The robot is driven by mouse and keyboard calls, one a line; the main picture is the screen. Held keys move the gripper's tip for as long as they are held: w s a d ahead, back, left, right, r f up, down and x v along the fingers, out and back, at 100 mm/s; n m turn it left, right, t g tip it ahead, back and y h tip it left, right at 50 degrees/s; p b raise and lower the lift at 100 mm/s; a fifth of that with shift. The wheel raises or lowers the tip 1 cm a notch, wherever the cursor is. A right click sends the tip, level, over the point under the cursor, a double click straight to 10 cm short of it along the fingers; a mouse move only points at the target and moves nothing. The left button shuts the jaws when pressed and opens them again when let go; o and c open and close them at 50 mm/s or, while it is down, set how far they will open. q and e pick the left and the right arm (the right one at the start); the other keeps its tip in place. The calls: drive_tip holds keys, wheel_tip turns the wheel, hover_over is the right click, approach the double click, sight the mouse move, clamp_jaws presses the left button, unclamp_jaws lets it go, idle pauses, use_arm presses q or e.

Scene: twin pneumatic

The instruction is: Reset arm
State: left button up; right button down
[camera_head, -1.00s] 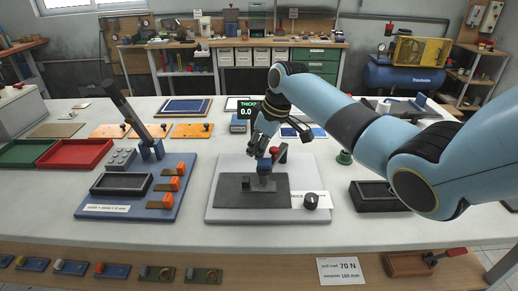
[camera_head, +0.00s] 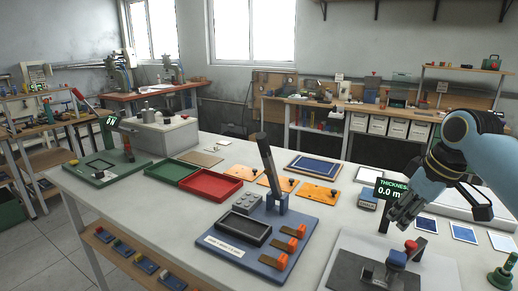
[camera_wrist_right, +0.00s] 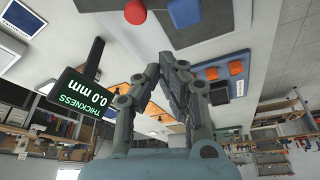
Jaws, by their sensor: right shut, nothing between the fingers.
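My right arm, light blue with dark joints, comes in from the right in the head view. Its dark gripper (camera_head: 396,220) is above the grey fixture (camera_head: 365,278) with the blue and red knobs, near the front right of the bench. In the wrist view the right gripper (camera_wrist_right: 168,64) has its two fingers close together at the tips, empty. Whether it touches the knobs is hard to tell in the head view. The left gripper is not in view.
A black thickness display (camera_head: 392,188) stands close behind the gripper. To its left is a blue board (camera_head: 262,262) with a tall dark lever (camera_head: 268,163) and orange clamps. Red tray (camera_head: 210,185) and green tray (camera_head: 171,171) lie further left. Bare bench is at front left.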

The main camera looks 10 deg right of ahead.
drive_tip(key=s+a+f+m+h, duration=0.1)
drive_tip(key=s+a+f, duration=0.2)
drive_tip(key=s, duration=0.3)
drive_tip(key=s+a+f, duration=0.2)
drive_tip(key=s+f, duration=0.1)
drive_tip(key=s, duration=0.3)
drive_tip(key=s+a+r+m+h, duration=0.1)
drive_tip(key=s+m, duration=0.1)
drive_tip(key=s, duration=0.6)
drive_tip(key=s+a+r+m+h, duration=0.1)
drive_tip(key=s+a+m, duration=0.1)
drive_tip(key=s, duration=0.7)
drive_tip(key=s+d+f+g+b, duration=0.2)
drive_tip(key=f+b, duration=0.8)
drive_tip(key=f, duration=2.7)
drive_tip(key=s+d+f+b, duration=0.2)
drive_tip(key=s+f+b, duration=0.5)
drive_tip(key=s+f, duration=1.1)
wheel_tip(320, 180, down, 4)
drive_tip(key=shift+r, duration=0.1)
drive_tip(key=shift+s+g, duration=0.1)
drive_tip(key=shift+g, duration=0.2)
